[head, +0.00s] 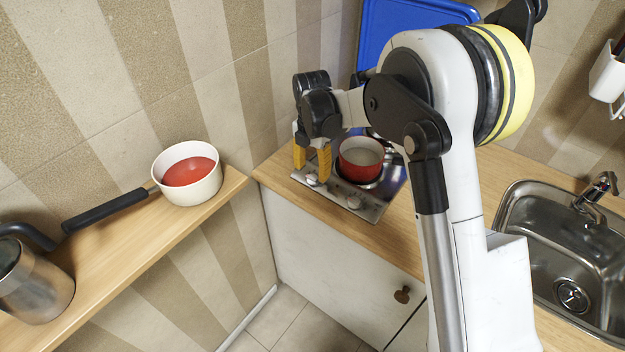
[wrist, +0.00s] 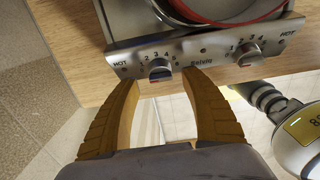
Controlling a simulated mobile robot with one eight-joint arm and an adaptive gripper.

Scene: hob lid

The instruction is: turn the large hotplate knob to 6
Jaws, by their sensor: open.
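The hob (head: 335,191) is a steel unit on the wooden counter, with two knobs on its front panel. The left knob (wrist: 160,70) has a number scale above it and stands between my fingertips in the wrist view. It also shows in the head view (head: 312,181). The right knob (wrist: 249,55) has its own scale and stands clear of my gripper. My gripper (head: 312,172) is open with its yellow fingers either side of the left knob; contact cannot be told. The left knob's exact setting is unclear. Neither view shows which knob serves the large hotplate.
A red pot (head: 361,158) stands on the hob just behind the panel. A blue board (head: 410,30) leans at the back wall. A white pan (head: 188,178) with red contents and a steel pot (head: 35,285) stand on the left shelf. The sink (head: 575,250) is at right.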

